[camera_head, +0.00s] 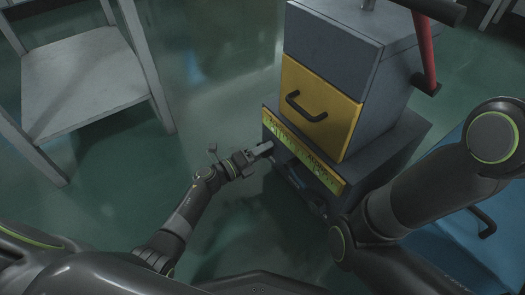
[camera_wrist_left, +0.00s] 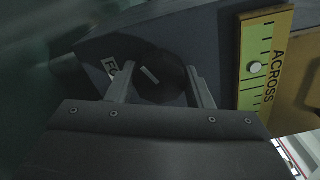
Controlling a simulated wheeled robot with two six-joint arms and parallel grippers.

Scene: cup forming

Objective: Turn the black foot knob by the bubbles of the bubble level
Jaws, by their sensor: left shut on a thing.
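The black foot knob (camera_wrist_left: 160,78) is round and dark, with a short pale mark on its face, in the left wrist view. My left gripper (camera_head: 266,148) is at the lower left corner of the machine, its two fingers closed on opposite sides of the knob. The knob cannot be made out in the head view. The bubble level (camera_head: 310,160) is a yellow-green strip along the machine's lower front edge. Its part marked ACROSS (camera_wrist_left: 255,67) shows a pale round bubble near the middle of a green vial. My right gripper is not in view.
The machine has a yellow drawer front (camera_head: 318,105) with a black handle above the level, and a red lever (camera_head: 426,55) at its right.

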